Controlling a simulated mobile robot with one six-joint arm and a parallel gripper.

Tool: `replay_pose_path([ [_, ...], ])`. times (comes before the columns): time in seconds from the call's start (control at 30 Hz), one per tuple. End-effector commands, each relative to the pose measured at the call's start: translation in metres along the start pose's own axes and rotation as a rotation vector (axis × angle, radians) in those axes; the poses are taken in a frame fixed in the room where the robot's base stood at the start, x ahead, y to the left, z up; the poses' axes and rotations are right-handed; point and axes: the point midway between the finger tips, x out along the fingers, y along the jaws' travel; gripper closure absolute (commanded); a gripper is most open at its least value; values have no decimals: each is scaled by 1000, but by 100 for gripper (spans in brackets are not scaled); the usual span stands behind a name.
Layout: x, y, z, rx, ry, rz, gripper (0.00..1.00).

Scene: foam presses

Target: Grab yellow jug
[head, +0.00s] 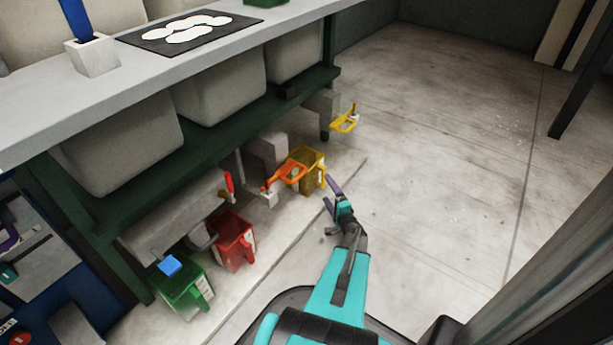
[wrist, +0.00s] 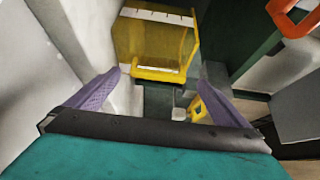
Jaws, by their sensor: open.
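The yellow jug (head: 311,176) stands low beside the bench in the head view, partly behind an orange lever. Its handle side faces my gripper (head: 332,195), which is just to its right and a little apart. In the wrist view the yellow jug (wrist: 150,42) is at the top middle, beyond the purple fingertips. A pale label shows along its top edge. My gripper (wrist: 161,78) is open, with nothing between its fingers. I cannot tell the exact gap to the jug.
The orange lever (head: 291,172) reaches out by the jug. A yellow lever (head: 345,123) is farther back. A red jug (head: 235,240) and a green jug (head: 185,289) stand nearer along the bench (head: 215,50). The floor (head: 450,150) to the right is clear.

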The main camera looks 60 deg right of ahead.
Motion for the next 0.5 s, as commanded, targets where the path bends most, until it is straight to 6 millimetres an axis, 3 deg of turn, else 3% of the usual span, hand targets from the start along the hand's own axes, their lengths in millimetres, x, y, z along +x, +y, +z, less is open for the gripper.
replay_pose_path([
  [0.2,22,1,-1,1,1,-1,0],
  [0.5,23,0,-1,1,2,0,0],
])
